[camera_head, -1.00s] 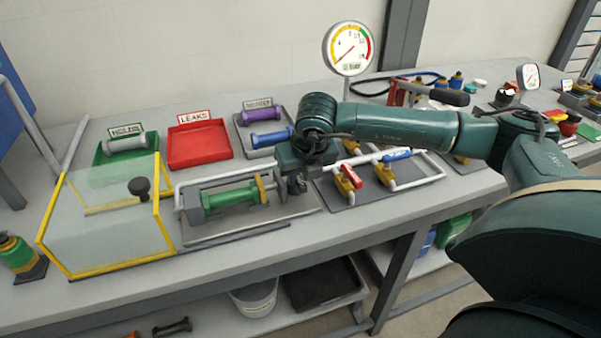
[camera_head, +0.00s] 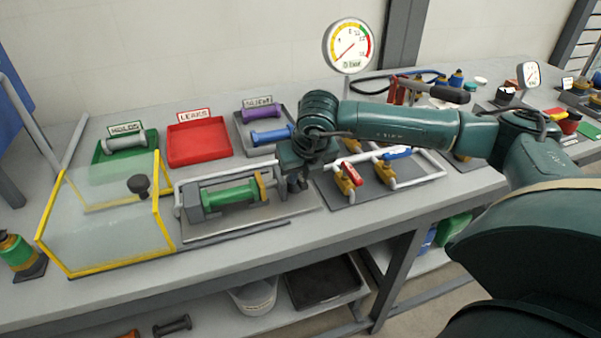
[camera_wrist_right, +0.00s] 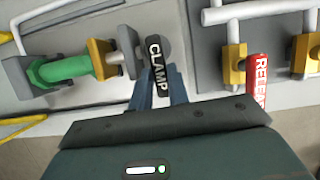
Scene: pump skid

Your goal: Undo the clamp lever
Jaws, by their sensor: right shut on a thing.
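The clamp lever (camera_wrist_right: 158,66) is a black handle marked CLAMP in the right wrist view. My right gripper (camera_wrist_right: 159,92) is shut on it, with a finger at each side. In the head view my right gripper (camera_head: 297,184) is at the right end of the clamp fixture (camera_head: 192,208), and the lever is mostly hidden by it. A green spool-shaped part (camera_head: 230,195) lies in the fixture between a grey block and a yellow-brown holder (camera_wrist_right: 100,58). My left gripper is not in view.
A yellow-framed clear guard (camera_head: 160,205) stands left of the fixture. A red-handled valve (camera_head: 350,178) and a blue-handled valve (camera_head: 388,165) sit just right of my gripper. Green, red (camera_head: 198,145) and grey trays stand behind. A gauge (camera_head: 348,46) is at the back.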

